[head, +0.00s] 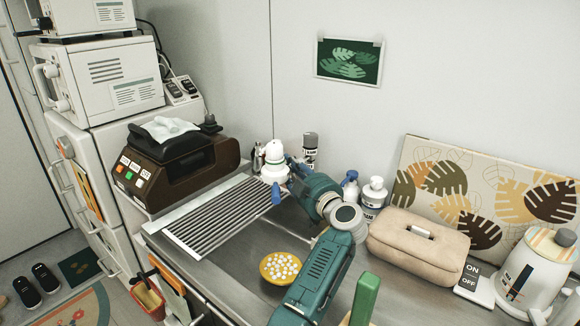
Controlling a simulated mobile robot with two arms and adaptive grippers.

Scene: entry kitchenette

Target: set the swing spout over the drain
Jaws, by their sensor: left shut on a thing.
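The white tap (273,153) stands at the back of the sink, against the wall. My left gripper (285,182), with blue fingers on a teal arm, is at the tap's front right and is shut on its spout. The fingers and wrist hide most of the spout, so I cannot tell exactly where it points. The steel sink basin (228,262) is in front. A round yellow piece with white dots (281,267) sits on its floor; I cannot tell whether it is the drain. My right gripper is not in view.
A ribbed drying rack (222,218) covers the sink's left part. A brown machine (180,160) stands left of it. Bottles (373,192), a beige cloth case (418,243) and a white kettle (530,270) stand to the right. A green upright piece (364,300) is at the front.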

